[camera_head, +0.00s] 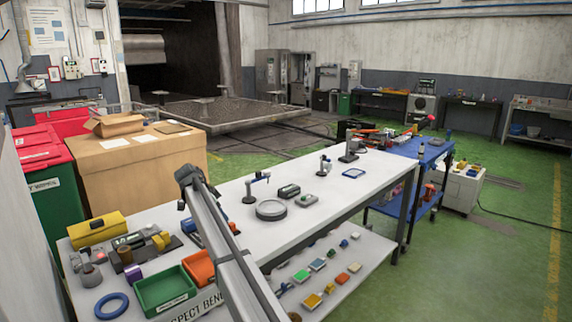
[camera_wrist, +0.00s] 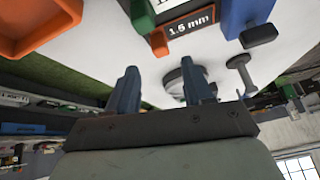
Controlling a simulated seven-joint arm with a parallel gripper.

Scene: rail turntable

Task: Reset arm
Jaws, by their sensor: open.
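My gripper (camera_wrist: 159,66) shows in the wrist view with its two dark blue-grey fingers standing apart and nothing visible between them. The view is strongly tilted, with the white bench top (camera_wrist: 120,60) beyond the fingers. In the camera_head view my grey arm (camera_head: 222,238) rises from the bottom edge across the bench (camera_head: 230,184) to a dark joint left of centre. I cannot make out the fingers there. The arm hides part of the bench top behind it.
Near my arm lie a green tray (camera_head: 163,290), an orange bin (camera_head: 200,268), a blue ring (camera_head: 111,306) and a yellow box (camera_head: 97,229). A round grey turntable (camera_head: 271,210) and small stands occupy the bench middle. A lower shelf (camera_head: 352,256) holds several small coloured blocks.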

